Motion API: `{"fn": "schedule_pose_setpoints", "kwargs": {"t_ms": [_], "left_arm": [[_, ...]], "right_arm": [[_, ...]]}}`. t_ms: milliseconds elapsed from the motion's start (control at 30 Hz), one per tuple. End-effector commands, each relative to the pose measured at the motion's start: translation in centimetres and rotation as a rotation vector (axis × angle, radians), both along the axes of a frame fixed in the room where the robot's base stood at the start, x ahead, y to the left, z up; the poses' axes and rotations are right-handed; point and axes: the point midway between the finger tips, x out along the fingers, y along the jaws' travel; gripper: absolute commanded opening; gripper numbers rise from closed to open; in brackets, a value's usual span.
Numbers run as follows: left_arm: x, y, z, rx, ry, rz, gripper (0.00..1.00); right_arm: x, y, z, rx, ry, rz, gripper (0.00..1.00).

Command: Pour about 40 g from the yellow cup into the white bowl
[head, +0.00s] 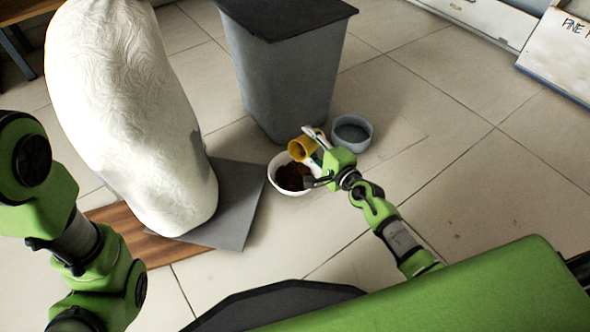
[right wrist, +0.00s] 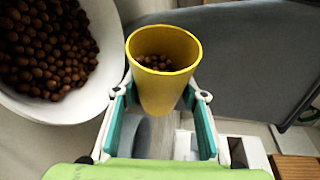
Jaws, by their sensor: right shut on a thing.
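The yellow cup (head: 302,148) is held above the floor beside the white bowl, near its upper right rim in the head view. It looks tilted in the head view, its mouth toward the left. In the right wrist view the cup (right wrist: 163,92) shows brown balls inside. My right gripper (head: 317,160) is shut around the cup, one finger on each side (right wrist: 162,108). The white bowl (head: 285,191) stands on the floor and holds many brown balls; it also shows in the right wrist view (right wrist: 108,72). No balls are seen falling. My left gripper is out of view.
A grey bin (head: 288,80) with a dark lid stands behind the bowls. A large white sack (head: 130,110) stands at left by a grey sheet (head: 238,200). Tiles at right are clear.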

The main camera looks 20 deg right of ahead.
Motion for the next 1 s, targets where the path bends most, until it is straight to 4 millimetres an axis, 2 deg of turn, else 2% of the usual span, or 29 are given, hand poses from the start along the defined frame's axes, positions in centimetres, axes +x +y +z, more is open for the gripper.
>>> {"fn": "schedule_pose_setpoints", "kwargs": {"t_ms": [1000], "left_arm": [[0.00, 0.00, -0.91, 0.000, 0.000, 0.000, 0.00]], "right_arm": [[-0.07, 0.25, -0.06, -0.064, -0.045, 0.001, 0.17]]}}
